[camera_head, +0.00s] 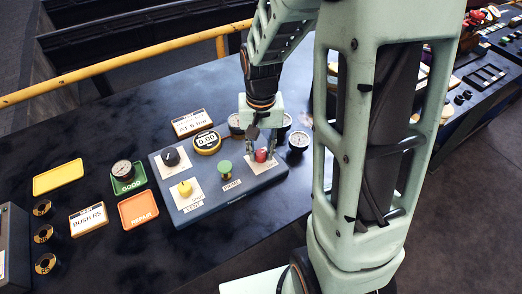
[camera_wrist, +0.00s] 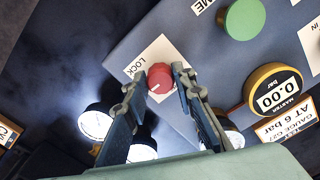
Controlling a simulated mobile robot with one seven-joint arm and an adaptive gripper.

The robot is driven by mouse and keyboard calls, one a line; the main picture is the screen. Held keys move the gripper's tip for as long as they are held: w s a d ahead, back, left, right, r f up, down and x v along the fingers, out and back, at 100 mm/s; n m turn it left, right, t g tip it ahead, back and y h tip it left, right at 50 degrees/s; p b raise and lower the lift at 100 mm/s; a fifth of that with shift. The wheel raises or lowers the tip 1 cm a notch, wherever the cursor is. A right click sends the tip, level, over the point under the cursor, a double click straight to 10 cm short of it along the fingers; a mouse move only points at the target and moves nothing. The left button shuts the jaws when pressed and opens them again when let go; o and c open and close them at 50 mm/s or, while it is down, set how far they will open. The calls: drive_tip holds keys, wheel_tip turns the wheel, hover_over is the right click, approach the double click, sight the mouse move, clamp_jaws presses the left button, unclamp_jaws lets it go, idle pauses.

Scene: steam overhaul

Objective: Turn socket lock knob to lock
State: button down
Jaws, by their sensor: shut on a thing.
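The red socket lock knob (camera_head: 261,156) stands on a white plate at the right part of the blue-grey test panel (camera_head: 222,203). In the wrist view, the red knob (camera_wrist: 160,74) has a pale pointer mark towards the lower left. Its plate carries the word LOCK (camera_wrist: 138,67). My gripper (camera_head: 261,149) reaches down from above and is shut on the knob, one finger on each side. The wrist view shows the two fingertips (camera_wrist: 161,85) at the knob's sides; its lower edge is partly between them.
A green PRIME knob (camera_head: 224,167), a yellow knob (camera_head: 185,188) and a black knob (camera_head: 171,157) share the panel. A digital gauge (camera_head: 207,142) and several dial gauges stand behind. Coloured trays lie left, including an orange REPAIR tray (camera_head: 138,210). Dark bench top is clear in front.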

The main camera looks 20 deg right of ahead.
sight(261, 153)
idle(0.5)
drive_tip(key=c, duration=1.6)
unclamp_jaws()
wheel_tip(261, 153, up, 12)
